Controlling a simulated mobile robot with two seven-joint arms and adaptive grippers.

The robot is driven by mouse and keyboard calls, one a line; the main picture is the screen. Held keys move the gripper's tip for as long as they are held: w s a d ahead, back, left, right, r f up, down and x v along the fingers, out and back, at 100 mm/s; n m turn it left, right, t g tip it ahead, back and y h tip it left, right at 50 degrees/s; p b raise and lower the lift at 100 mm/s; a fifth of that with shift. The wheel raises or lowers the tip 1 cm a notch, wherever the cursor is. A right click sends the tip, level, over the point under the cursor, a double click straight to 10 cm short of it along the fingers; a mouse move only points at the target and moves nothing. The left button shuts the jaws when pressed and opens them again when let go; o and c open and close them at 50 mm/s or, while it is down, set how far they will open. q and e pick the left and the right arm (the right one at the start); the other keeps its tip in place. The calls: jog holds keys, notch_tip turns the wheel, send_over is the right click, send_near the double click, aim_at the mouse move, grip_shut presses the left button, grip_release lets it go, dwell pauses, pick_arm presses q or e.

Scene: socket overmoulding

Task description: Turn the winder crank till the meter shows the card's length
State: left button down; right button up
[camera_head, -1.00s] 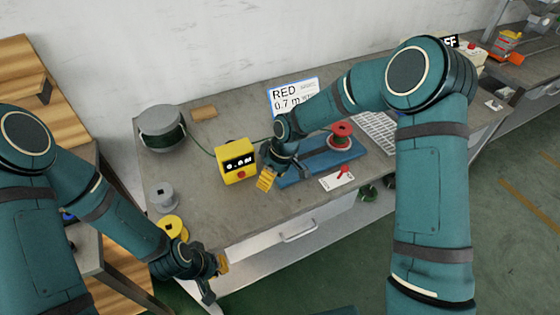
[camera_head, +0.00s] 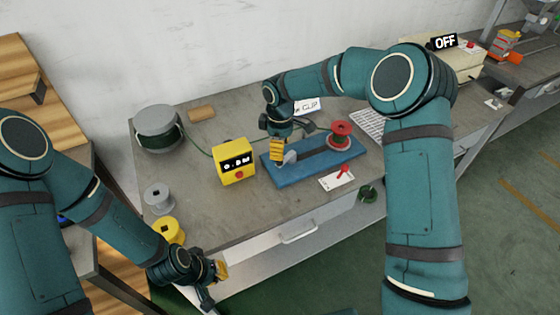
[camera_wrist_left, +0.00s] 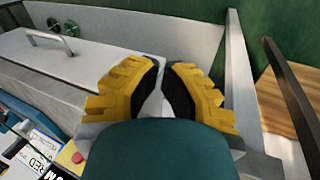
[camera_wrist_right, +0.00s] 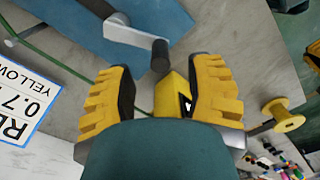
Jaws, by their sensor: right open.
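The winder has a blue base (camera_head: 270,150) and a red spool (camera_head: 341,132). Its grey crank arm (camera_wrist_right: 130,35) ends in a dark upright handle (camera_wrist_right: 160,55). My right gripper (camera_head: 277,158) is open and empty over the crank end; in the right wrist view the handle stands just beyond its fingertips. The yellow meter (camera_head: 236,164) reads what looks like 0.0 M. The card (camera_head: 308,106) is mostly hidden behind my right arm; its partly cropped face in the right wrist view (camera_wrist_right: 35,95) shows 0.7. My left gripper (camera_head: 220,270) is empty, fingertips nearly together, off the bench's front.
A grey cable drum (camera_head: 158,127) feeds a green wire to the meter. A grey spool (camera_head: 157,198) and yellow spool (camera_head: 171,230) stand at the bench's left edge. A small card with a red switch (camera_head: 340,175) lies before the winder.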

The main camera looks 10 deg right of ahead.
aim_at(280, 164)
notch_tip(280, 164, down, 6)
jog(key=shift+r+b, duration=0.15)
jog(key=shift+b, duration=0.2)
jog(key=shift+o, duration=0.3)
grip_shut()
